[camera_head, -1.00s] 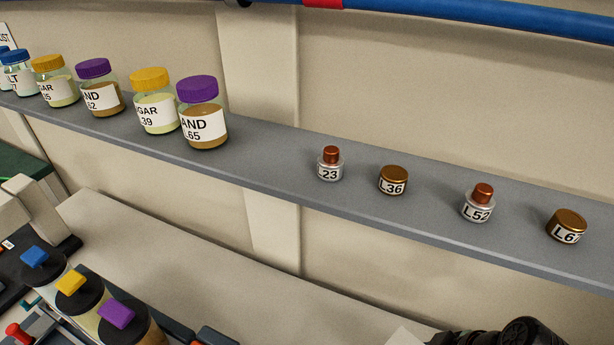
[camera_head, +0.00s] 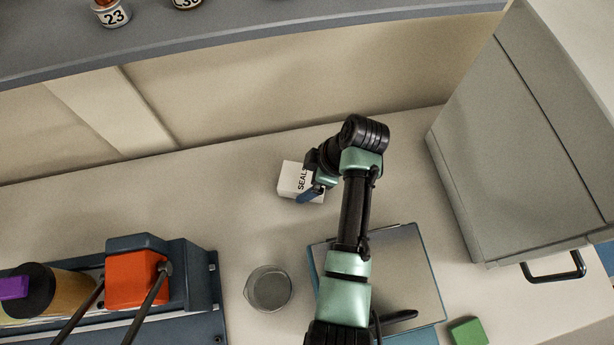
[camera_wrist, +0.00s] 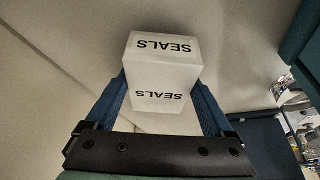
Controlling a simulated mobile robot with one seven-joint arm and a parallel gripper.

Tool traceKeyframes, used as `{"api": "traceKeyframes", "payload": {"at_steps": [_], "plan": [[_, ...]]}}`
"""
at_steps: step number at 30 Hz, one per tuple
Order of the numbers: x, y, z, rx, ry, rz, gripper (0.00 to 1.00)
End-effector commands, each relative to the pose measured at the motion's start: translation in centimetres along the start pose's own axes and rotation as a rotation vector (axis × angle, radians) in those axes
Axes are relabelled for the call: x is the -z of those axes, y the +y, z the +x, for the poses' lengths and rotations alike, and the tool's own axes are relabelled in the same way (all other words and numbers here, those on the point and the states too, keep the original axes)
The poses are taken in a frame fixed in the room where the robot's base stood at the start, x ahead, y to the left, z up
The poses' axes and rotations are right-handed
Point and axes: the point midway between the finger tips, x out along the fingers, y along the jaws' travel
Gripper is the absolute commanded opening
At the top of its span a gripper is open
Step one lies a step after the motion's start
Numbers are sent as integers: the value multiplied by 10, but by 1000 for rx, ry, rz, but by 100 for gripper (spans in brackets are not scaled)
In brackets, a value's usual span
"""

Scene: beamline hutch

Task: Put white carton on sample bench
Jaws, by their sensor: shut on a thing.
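The white carton (camera_head: 291,178), marked SEALS, is at the back middle of the pale sample bench (camera_head: 220,190) in the head view. In the wrist view the carton (camera_wrist: 163,85) sits between the two blue fingers of my gripper (camera_wrist: 162,100), which is shut on it. In the head view my gripper (camera_head: 312,191) is at the carton's right front side, and my arm hides part of it. I cannot tell whether the carton touches the bench top.
A glass beaker (camera_head: 268,288) and a flat plate (camera_head: 405,265) stand in front of the carton. A grey cabinet (camera_head: 520,140) is at the right, a green block (camera_head: 468,331) at the front, and an orange-topped device (camera_head: 137,279) at the left. A grey shelf (camera_head: 200,32) runs above.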

Motion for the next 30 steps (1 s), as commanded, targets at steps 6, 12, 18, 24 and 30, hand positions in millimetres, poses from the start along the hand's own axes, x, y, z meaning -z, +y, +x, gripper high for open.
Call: {"api": "traceKeyframes", "payload": {"at_steps": [6, 12, 18, 24, 30], "plan": [[-3, 0, 8, -1, 0, -2, 29], [-4, 0, 10, -1, 0, -1, 29], [-4, 0, 10, 0, 0, -1, 100], [-3, 0, 7, -1, 0, -1, 100], [-3, 2, -19, -6, 0, 0, 100]]}}
